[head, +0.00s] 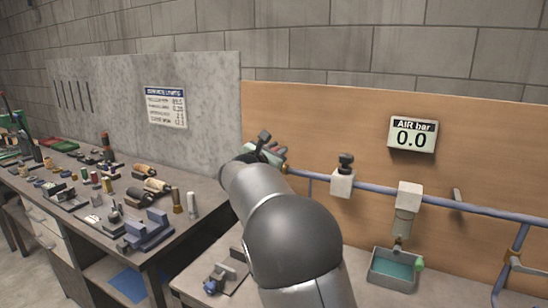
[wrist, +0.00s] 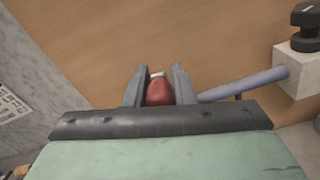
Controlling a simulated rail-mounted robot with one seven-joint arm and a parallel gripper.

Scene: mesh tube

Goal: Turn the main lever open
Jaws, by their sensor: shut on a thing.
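The main lever (wrist: 159,93) shows in the wrist view as a red handle with a pale tip, between my two fingers. My gripper (wrist: 157,78) is shut on it, with a finger on each side. In the head view my gripper (head: 266,148) is at the left end of the blue pipe (head: 385,190), in front of the wooden panel. There the arm and gripper hide the lever, so its angle is hard to tell. The air display (head: 411,136) reads 0.0 bar.
A white block with a black knob (head: 345,163) sits on the pipe right of my gripper. A filter unit (head: 407,205) hangs farther right above a tray (head: 393,282) of teal liquid. A crowded workbench (head: 185,232) stands at left; a grey sign board (head: 215,100) is behind it.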

